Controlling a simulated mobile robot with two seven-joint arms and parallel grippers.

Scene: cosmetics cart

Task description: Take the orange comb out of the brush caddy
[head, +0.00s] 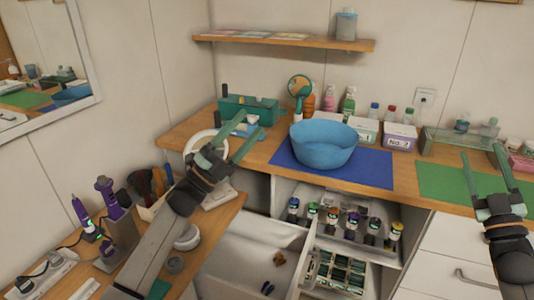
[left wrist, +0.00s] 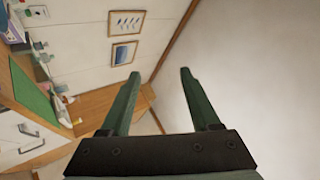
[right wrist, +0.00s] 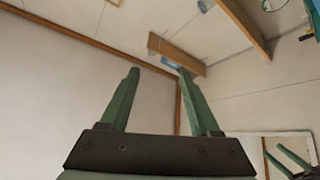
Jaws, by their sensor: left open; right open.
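The brush caddy (head: 148,212) looks like a pale holder on the wooden cart top at the left of the head view, partly hidden by my left arm. Dark and brown brush handles (head: 141,183) stand up in it. I cannot make out the orange comb for certain among them. My left gripper (head: 252,123) is open and empty, raised to the right of the caddy and beyond it. In the left wrist view its green fingers (left wrist: 160,74) are apart with nothing between. My right gripper (head: 481,152) is open and empty, far right above the green mat.
Purple hair tools (head: 107,190) stand left of the caddy. A blue bowl (head: 323,145) sits on a blue mat (head: 372,170) on the back counter. Below, an open drawer (head: 235,255) and bottle shelves fill the middle.

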